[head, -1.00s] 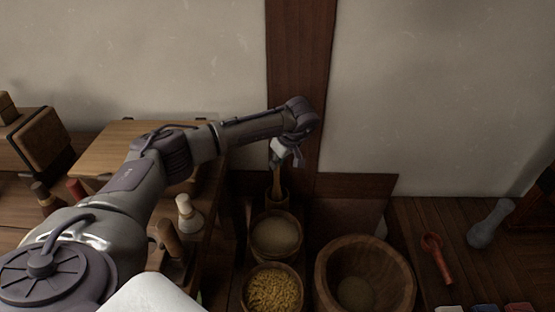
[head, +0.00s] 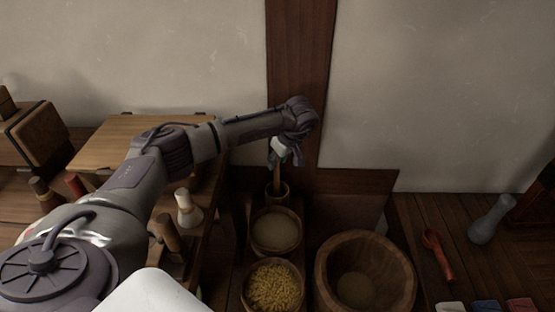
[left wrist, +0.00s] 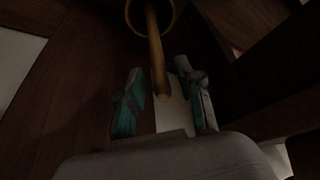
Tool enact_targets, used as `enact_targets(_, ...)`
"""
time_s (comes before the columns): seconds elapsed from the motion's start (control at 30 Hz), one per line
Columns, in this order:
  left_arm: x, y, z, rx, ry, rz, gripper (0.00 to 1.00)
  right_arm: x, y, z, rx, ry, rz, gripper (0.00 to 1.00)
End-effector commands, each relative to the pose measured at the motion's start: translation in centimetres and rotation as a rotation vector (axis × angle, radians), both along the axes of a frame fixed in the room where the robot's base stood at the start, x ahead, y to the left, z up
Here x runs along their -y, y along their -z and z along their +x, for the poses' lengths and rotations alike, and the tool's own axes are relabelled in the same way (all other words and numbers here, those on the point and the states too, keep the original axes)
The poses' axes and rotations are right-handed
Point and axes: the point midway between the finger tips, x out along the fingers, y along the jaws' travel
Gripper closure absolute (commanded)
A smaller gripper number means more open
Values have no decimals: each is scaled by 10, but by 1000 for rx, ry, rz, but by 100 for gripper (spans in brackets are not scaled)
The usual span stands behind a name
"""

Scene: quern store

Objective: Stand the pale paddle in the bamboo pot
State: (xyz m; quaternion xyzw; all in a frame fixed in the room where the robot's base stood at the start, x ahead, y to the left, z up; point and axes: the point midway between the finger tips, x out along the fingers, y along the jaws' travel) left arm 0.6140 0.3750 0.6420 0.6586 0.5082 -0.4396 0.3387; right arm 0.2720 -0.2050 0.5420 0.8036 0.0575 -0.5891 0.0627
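The bamboo pot (head: 284,196) is a small round pot at the back of the low dark shelf, against the wall. The paddle (head: 277,178) stands nearly upright with its lower end inside the pot's mouth. My left gripper (head: 286,155) is above the pot, around the paddle's upper end. In the left wrist view the paddle (left wrist: 155,55) runs from the pot's rim (left wrist: 129,14) to a rounded end between the fingers of the left gripper (left wrist: 168,80). The fingers are spread, with gaps on both sides of the paddle. My right gripper is out of view.
A bowl of pale grain (head: 275,230) and a bowl of yellow grain (head: 273,287) stand in front of the pot. A large wooden bowl (head: 330,285) is to their right. A table (head: 110,155) with several small tools is at left; a red spoon (head: 440,258) lies at right.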

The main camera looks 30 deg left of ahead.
Motion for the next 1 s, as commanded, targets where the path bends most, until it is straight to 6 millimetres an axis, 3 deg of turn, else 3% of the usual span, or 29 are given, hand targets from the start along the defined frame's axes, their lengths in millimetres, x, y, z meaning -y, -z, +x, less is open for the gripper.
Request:
enact_targets(0.37,2,-5,0,2,1,0,57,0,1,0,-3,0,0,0)
enact_targets(0.8,33,-83,-8,3,2,-1,57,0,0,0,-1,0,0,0)
enact_targets(1.0,43,-106,-11,1,2,0,57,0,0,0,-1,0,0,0)
